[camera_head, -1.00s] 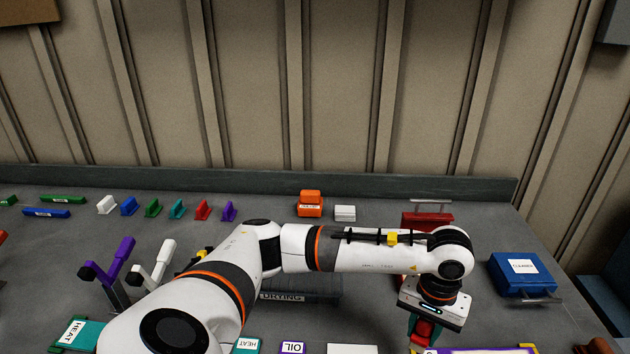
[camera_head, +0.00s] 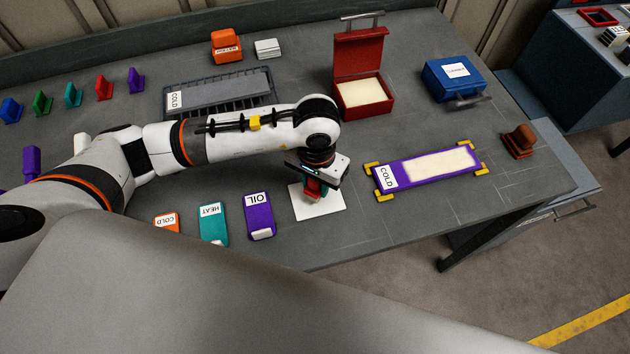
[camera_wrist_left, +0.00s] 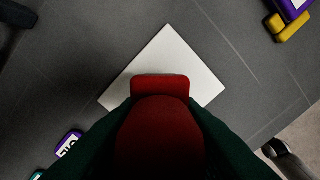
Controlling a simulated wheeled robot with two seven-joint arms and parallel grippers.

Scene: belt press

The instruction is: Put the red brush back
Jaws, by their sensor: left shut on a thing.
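The red brush (camera_wrist_left: 160,115) is held in my left gripper (camera_head: 314,186). In the left wrist view its dark red rounded handle and red block fill the lower middle between the dark green fingers. In the head view the wrist hides most of the brush. The gripper is shut on it over a white square pad (camera_head: 327,207), which also shows in the left wrist view (camera_wrist_left: 180,55). The brush is at or just above the pad; I cannot tell whether it touches. My right gripper is not in view.
A purple belt tray marked COLD (camera_head: 405,176) lies right of the pad. A brown-handled block (camera_head: 518,141) is beyond it. An open red box (camera_head: 363,52) and blue case (camera_head: 453,77) stand behind. Orange, teal and purple (camera_head: 259,214) tags lie left. The front edge is close.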

